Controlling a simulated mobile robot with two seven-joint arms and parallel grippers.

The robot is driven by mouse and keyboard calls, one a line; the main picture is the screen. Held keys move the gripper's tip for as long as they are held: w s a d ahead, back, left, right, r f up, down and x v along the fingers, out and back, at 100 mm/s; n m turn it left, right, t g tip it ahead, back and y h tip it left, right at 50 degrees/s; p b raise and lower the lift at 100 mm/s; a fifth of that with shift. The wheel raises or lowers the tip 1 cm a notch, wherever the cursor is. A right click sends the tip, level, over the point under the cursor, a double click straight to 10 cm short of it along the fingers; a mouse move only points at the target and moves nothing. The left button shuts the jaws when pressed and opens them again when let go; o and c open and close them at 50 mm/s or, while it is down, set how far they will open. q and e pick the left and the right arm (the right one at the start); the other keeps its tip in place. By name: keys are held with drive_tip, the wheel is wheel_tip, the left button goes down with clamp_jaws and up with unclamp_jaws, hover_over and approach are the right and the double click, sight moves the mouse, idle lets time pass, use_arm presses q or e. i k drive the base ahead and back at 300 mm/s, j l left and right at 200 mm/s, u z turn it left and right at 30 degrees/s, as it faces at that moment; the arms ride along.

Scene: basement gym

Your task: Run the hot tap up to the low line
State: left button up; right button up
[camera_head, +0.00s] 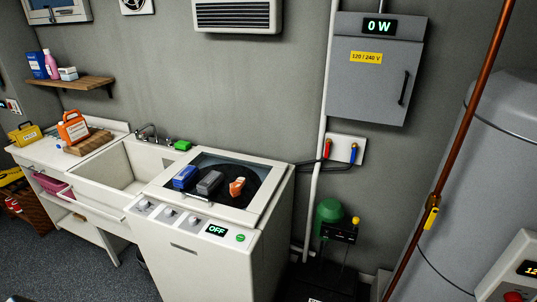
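A white utility sink (112,172) stands left of centre with its basin facing up. A faucet (147,132) with small handles is at its back edge; I cannot tell which handle is hot. No water is visible in the basin, and no low line can be made out. On the wall at right, a white plate (346,149) carries a red-handled valve (327,148) and a blue-handled valve (353,152), with dark hoses running left behind the washer.
A white washer (205,240) with a display reading OFF stands right of the sink; blue, grey and orange items show on its dark top. A grey electrical box (376,75) reads 0 W. A copper pipe (458,130) and grey tank (495,170) stand at right.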

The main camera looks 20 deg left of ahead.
sight(144, 135)
drive_tip(key=u, duration=1.7)
